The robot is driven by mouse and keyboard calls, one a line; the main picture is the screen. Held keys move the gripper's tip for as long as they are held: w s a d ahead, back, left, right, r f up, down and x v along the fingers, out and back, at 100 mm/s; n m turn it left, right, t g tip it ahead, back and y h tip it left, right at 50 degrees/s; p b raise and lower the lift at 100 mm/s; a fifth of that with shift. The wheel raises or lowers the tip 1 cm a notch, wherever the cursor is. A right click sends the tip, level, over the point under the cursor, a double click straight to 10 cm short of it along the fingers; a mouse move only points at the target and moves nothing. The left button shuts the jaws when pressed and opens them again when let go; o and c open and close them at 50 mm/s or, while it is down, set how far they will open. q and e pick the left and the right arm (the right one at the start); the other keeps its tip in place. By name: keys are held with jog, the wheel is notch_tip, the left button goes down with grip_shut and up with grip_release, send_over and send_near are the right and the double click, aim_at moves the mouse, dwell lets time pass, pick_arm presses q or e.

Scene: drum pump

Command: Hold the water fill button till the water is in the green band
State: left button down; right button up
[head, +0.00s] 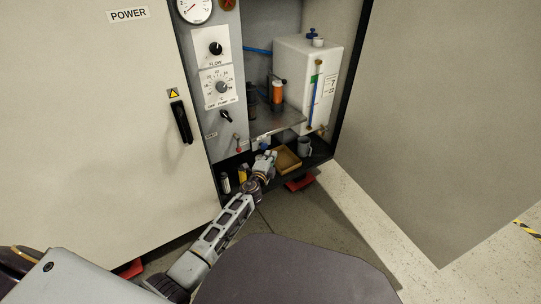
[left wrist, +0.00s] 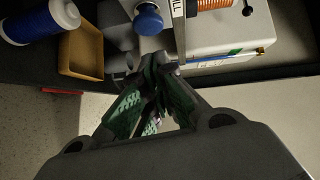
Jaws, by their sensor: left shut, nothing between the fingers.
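The white water tank (head: 297,70) stands in the open cabinet bay. A thin upright gauge with blue in it (head: 317,92) runs down its front, and a small green mark (head: 314,78) sits beside it. I cannot tell the exact water level. In the left wrist view a round blue button (left wrist: 148,19) sits by a label ending in "ILL" (left wrist: 180,12). My left gripper (left wrist: 158,66) is shut and empty, its tips just below the button in that view; contact cannot be told. In the head view the left gripper (head: 270,157) is below the shelf. My right gripper is not in view.
An open tan tray (head: 288,160) and a grey mug (head: 304,147) are right of the gripper on the cabinet floor. A metal shelf (head: 280,125) is above. An orange cylinder (head: 278,92) stands left of the tank. The panel with dials (head: 216,70) is at left.

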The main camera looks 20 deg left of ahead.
pick_arm(q)
jog(key=s+r+p, duration=0.1)
jog(key=s, duration=0.8)
dwell(0.4)
jog(key=shift+d, duration=0.15)
dwell(0.5)
